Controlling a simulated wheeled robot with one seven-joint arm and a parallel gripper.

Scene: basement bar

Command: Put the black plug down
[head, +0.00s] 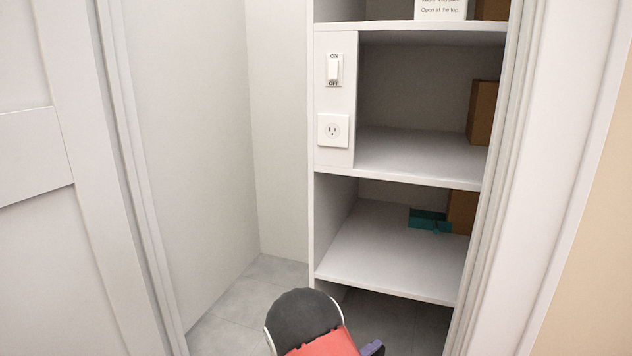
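I see no black plug in the head view. My gripper and its fingertips do not show. A rounded black and red part, which looks like a link of my arm, rises at the bottom middle, with a small purple piece beside it. It hides part of the floor. A white wall outlet (333,130) is on the upright panel of the shelf unit, and nothing is plugged into it. An ON/OFF switch (334,69) is above the outlet.
A closet doorway frames white shelves. The middle shelf (400,155) and lower shelf (385,255) have bare room. A teal object (428,219) and brown boxes (482,112) stand at the right. Grey floor (240,300) is clear at left. A white door (60,190) stands far left.

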